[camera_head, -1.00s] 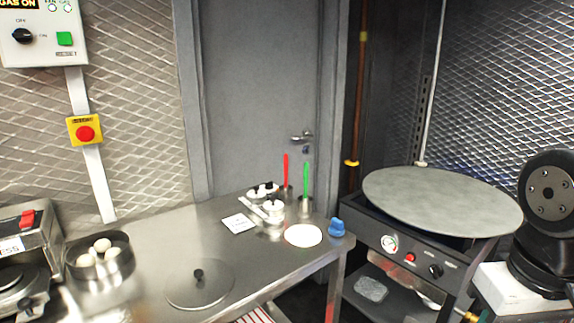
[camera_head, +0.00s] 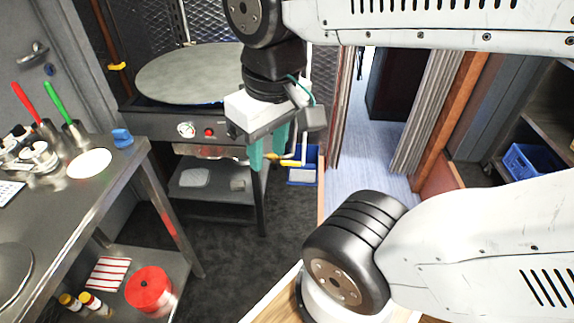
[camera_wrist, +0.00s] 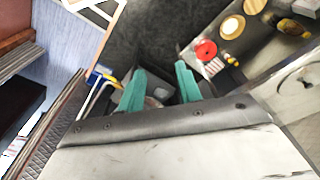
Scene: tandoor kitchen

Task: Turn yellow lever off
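A yellow lever (camera_head: 287,162) shows below the griddle's right front corner, just right of my gripper's fingertips. My gripper (camera_head: 268,155) hangs in front of that corner with its teal fingers pointing down. In the wrist view the fingers (camera_wrist: 160,66) stand apart with nothing held between them. A small yellow piece (camera_wrist: 93,79) lies left of the fingers there, beside a pale bar; I cannot tell for sure that it is the same lever. Another yellow handle (camera_head: 117,66) sits on the copper pipe behind the griddle, away from my gripper. I cannot tell whether the fingers touch the lever.
The round griddle (camera_head: 190,75) sits on its burner stand, with a gauge (camera_head: 186,130) and red button on its front. A steel table (camera_head: 120,160) stands at left. A blue crate (camera_head: 303,178) lies on the floor behind the lever. Dark floor is open between table and stand.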

